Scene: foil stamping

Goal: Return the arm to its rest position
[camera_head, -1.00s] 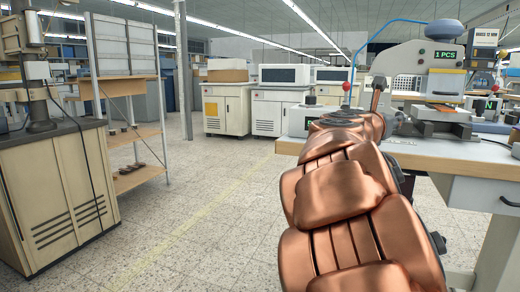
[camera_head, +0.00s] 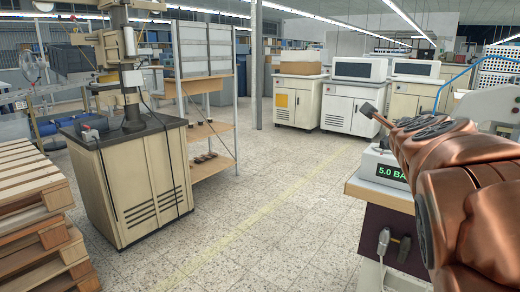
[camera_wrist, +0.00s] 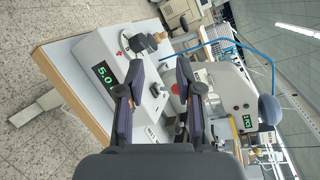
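My copper-coloured arm (camera_head: 465,165) reaches in from the right edge of the head view, beside the workbench. My gripper (camera_wrist: 160,64) shows in the wrist view with its two dark fingers spread apart; I see nothing held between them. A grey control box with a green "5.0" display (camera_head: 391,173) stands on the bench near my arm; it also shows in the wrist view (camera_wrist: 98,50), beyond the fingers. The stamping machine (camera_wrist: 228,85), with a green counter display, is to the right in the wrist view. Most of it is hidden or out of frame in the head view.
Stacked wooden pallets (camera_head: 32,205) stand at the left edge. A beige cabinet (camera_head: 125,190) carries a column machine. A wooden shelf rack (camera_head: 210,130) stands behind it. White cabinets (camera_head: 350,108) line the back. The tiled floor (camera_head: 265,215) in the middle is clear.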

